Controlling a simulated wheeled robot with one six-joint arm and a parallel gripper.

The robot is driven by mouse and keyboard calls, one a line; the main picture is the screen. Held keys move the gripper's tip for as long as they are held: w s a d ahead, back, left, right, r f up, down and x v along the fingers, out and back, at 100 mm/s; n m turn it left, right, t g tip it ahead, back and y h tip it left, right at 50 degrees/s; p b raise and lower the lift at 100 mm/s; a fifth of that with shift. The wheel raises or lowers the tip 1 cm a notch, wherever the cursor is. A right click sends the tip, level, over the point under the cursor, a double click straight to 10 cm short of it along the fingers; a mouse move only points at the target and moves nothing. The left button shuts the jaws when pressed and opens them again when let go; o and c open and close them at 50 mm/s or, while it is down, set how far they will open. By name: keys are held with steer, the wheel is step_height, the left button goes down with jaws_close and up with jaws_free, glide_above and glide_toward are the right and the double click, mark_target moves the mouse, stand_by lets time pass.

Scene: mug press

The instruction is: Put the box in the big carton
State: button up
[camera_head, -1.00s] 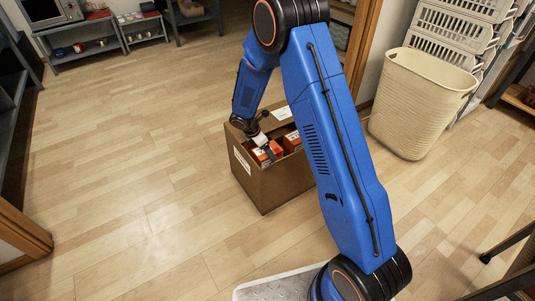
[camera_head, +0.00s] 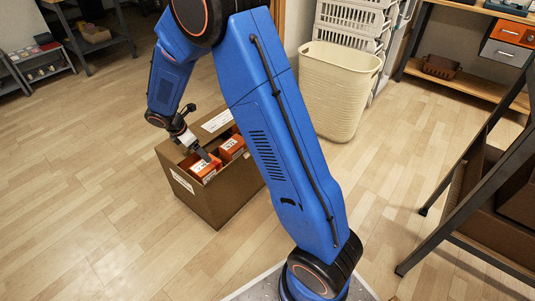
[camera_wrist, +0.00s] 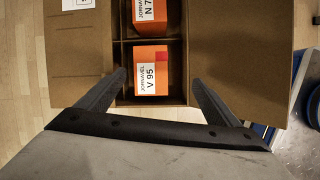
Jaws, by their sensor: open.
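The big carton (camera_head: 205,205) is a brown open-topped box on the floor, left of the middle in the head view. Two orange boxes with white labels lie inside it. The nearer orange box (camera_wrist: 149,70) reads "V 95" in the wrist view and also shows in the head view (camera_head: 206,168). The other orange box (camera_wrist: 149,15) sits farther off, past a divider. My gripper (camera_wrist: 158,82) is open and points down into the carton, its fingers apart on either side of the nearer box's compartment. I cannot tell whether they touch the box.
A cream basket (camera_head: 335,95) stands beyond the carton, with white crates (camera_head: 350,30) behind it. A dark-legged shelf (camera_head: 470,195) with brown cartons is at the right. The floor (camera_head: 80,190) left of the carton is clear.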

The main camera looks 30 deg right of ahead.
steer(key=s+d+r+m+t+y, duration=0.1)
steer(key=s+d+r+m, duration=0.35)
steer(key=s+r, duration=0.45)
steer(key=s+d+r+m+y, duration=0.1)
steer(key=s+d+r+m, duration=0.2)
steer(key=s+r+m, duration=0.5)
steer(key=s+d+r+m+t+y, duration=0.1)
steer(key=s+r+m, duration=0.2)
steer(key=s, duration=0.8)
steer(key=s+r+m+t+y, duration=0.1)
steer(key=s+r+m, duration=0.3)
steer(key=s, duration=0.8)
steer(key=shift+d+r, duration=0.35)
steer(key=shift+d, duration=0.05)
